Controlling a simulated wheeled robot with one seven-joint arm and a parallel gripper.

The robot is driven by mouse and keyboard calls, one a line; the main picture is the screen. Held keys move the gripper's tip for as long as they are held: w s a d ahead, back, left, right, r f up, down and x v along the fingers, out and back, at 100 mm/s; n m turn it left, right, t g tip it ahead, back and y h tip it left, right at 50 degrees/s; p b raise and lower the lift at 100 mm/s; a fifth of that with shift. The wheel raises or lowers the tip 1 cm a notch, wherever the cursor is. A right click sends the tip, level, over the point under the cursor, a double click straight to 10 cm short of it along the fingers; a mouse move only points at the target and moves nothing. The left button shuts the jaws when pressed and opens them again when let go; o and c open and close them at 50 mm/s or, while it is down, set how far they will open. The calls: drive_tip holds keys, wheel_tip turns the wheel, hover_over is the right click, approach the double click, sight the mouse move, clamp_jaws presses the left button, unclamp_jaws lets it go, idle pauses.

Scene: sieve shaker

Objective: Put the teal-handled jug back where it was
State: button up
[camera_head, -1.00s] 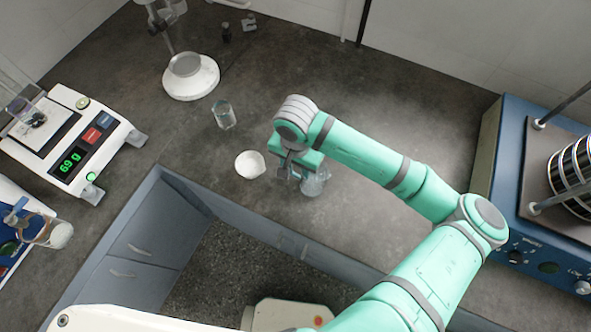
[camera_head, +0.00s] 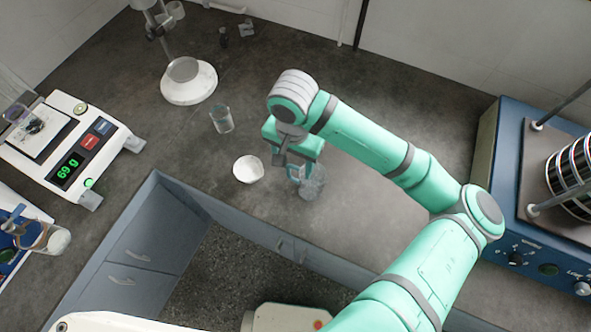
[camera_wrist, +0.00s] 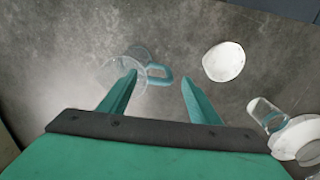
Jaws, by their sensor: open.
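The clear jug (camera_head: 313,187) with a teal handle stands on the grey worktop, near its front edge, in the middle of the head view. In the wrist view the jug (camera_wrist: 132,72) is up and left of centre, its handle pointing right. My gripper (camera_wrist: 159,79) is open and empty. Its left finger overlaps the jug's outline and the handle appears between the fingers. In the head view my gripper (camera_head: 288,163) is just left of and above the jug. I cannot tell the exact height gap.
A white bowl (camera_head: 248,169) is left of the jug, with a clear beaker (camera_head: 222,121) behind it. A white-based stand (camera_head: 188,84) is farther back. The blue sieve shaker (camera_head: 510,170) is at right.

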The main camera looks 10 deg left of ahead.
drive_tip(key=shift+d+r, duration=0.1)
drive_tip(key=shift+r, duration=2.25)
